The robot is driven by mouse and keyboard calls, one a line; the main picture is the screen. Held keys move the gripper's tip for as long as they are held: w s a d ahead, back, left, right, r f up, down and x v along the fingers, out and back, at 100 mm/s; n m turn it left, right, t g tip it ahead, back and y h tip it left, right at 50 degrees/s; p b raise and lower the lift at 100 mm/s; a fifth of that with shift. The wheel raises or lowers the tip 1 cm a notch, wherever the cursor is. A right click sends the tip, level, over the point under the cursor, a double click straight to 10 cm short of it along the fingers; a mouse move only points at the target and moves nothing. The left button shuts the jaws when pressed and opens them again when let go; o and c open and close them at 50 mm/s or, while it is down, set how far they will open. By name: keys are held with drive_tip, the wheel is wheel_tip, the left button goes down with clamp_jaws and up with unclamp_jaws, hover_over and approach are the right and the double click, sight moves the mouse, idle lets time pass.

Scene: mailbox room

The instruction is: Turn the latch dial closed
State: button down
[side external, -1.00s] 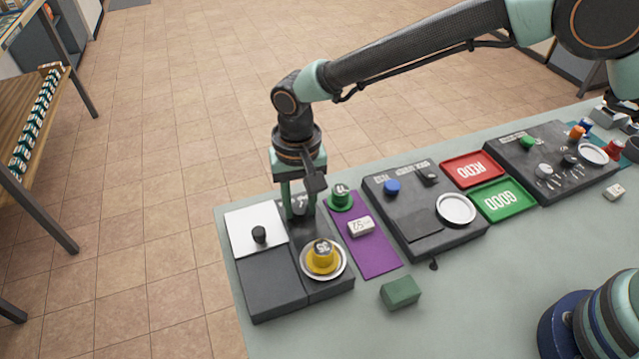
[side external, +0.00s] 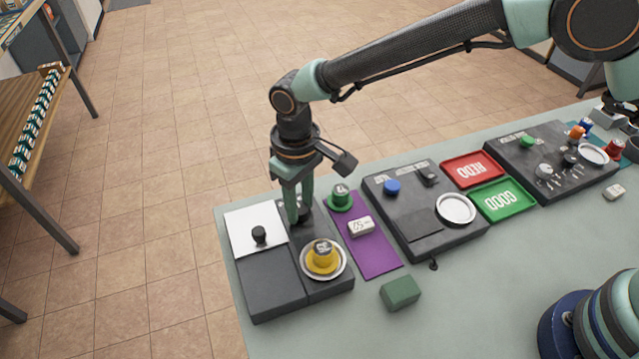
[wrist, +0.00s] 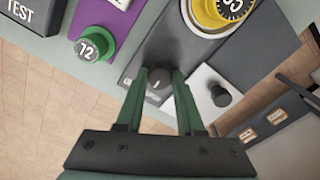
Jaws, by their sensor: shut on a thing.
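The dark latch dial (wrist: 158,80) is a round knob with a small pale mark on its top, set in the dark panel at the left end of the bench. My gripper (wrist: 161,76) points down over it, one green finger on each side, shut on the dial. In the side view my gripper (side external: 297,213) largely hides the dial. Lettering on the panel beside the dial is partly covered by a finger and cannot be read.
A yellow numbered piece (side external: 322,255) sits on a white dish in front of the dial. A black knob (side external: 259,234) stands on the white plate to the left. A green numbered piece (side external: 340,195) and a white block (side external: 361,226) are on the purple mat close right.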

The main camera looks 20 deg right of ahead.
sight(301, 207)
drive_tip(key=n, duration=0.6)
drive_tip(key=shift+d, duration=0.15)
idle(0.4)
drive_tip(key=c, duration=0.8)
unclamp_jaws()
drive_tip(key=shift+r, duration=0.1)
wheel_tip(301, 207, up, 12)
drive_tip(key=shift+w+f, duration=0.1)
